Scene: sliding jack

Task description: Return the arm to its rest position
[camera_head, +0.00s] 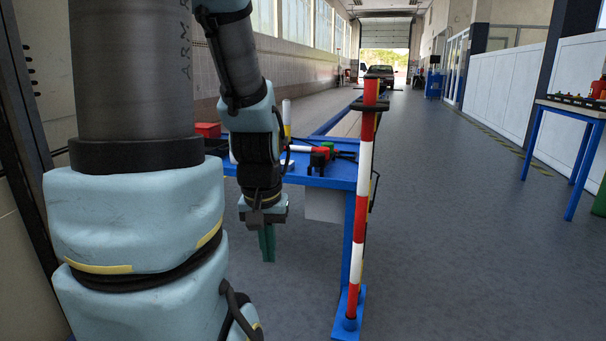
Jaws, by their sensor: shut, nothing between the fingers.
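My arm, with pale blue joint covers and dark grey links, fills the left of the head view. Its forearm comes down from the top, and my gripper (268,246) hangs below the wrist, pointing down. Its greenish fingers are together with nothing seen between them. The gripper is in front of the blue workbench (338,180), left of the bench leg, over the grey floor. My arm hides part of the bench's left side.
A red-and-white striped post (363,190) stands at the bench's right front corner. Red, green and black tools (322,156) and a red box (208,130) lie on the bench. Another blue table (570,108) stands far right. The floor (450,200) between is clear.

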